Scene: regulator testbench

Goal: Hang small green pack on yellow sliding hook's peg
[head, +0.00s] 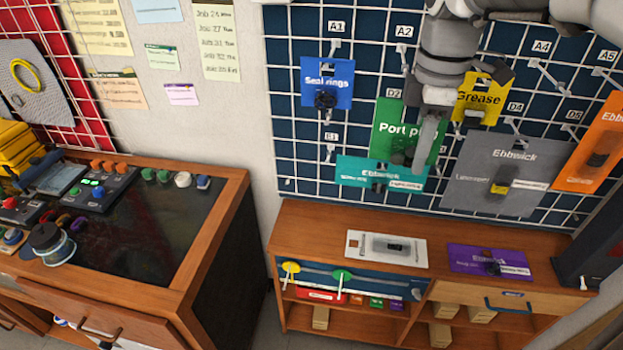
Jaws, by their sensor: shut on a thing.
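The green pack (391,127), labelled "Port plug", is upright in front of the blue wire-grid wall board. My gripper (420,160) is shut on it at its right side, and the fingers cover part of its face. Whether it still touches a board hook is hidden. The yellow sliding hook (290,267) is at the left end of a rail under the wooden shelf top, lower left of my gripper. Its white peg (284,283) points out and down and looks empty.
A green sliding hook (342,275) sits just right of the yellow one. Blue (327,82), yellow Grease (477,99), teal (381,174), grey (483,165) and orange (600,150) packs hang around my gripper. White (414,250) and purple (487,261) packs lie on the shelf top (300,232).

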